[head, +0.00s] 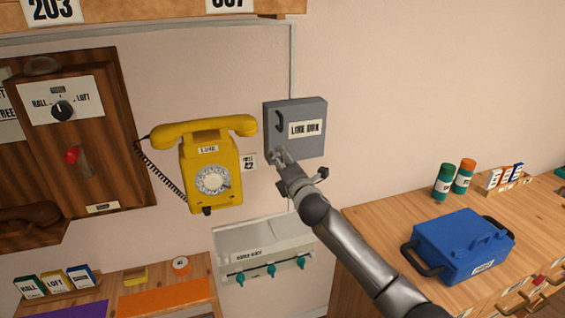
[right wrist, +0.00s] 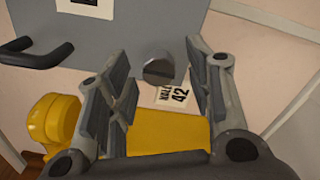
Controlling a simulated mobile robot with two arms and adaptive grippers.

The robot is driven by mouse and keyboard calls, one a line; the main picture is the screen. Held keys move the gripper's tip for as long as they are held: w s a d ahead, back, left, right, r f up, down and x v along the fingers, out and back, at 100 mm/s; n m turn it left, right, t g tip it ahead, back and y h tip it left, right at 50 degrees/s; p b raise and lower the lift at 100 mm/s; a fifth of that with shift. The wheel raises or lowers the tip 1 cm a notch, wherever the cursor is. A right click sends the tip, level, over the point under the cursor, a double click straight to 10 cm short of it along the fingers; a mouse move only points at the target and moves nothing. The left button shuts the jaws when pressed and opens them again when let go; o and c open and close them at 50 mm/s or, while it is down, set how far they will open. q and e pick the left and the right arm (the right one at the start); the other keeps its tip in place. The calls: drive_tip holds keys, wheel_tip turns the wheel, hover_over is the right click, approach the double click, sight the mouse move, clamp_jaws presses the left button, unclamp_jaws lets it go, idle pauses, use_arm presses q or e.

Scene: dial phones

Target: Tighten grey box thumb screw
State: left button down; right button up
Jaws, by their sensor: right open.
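The grey box (head: 294,113), labelled "LINE BOX", is fixed on the wall right of the yellow phone. Its dark handle is on the front at the left. In the right wrist view the grey box (right wrist: 130,30) fills the top, and a round grey thumb screw (right wrist: 158,70) with a slot line shows at its edge. My right gripper (head: 281,157) is in front of the box's lower left edge. In the right wrist view my right gripper (right wrist: 160,82) is open, with the screw between its fingers in the picture; I cannot tell whether they touch it. My left gripper is not in view.
The yellow phone (head: 211,160) hangs close left of my right gripper, with a small "42" card (head: 249,161) between it and the box. A white panel (head: 265,245) with teal knobs is below. A blue case (head: 461,247) stands on the wooden counter (head: 375,222) at right.

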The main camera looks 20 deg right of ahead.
drive_tip(key=shift+c, duration=0.5)
drive_tip(key=c, duration=0.9)
drive_tip(key=shift+c, duration=0.2)
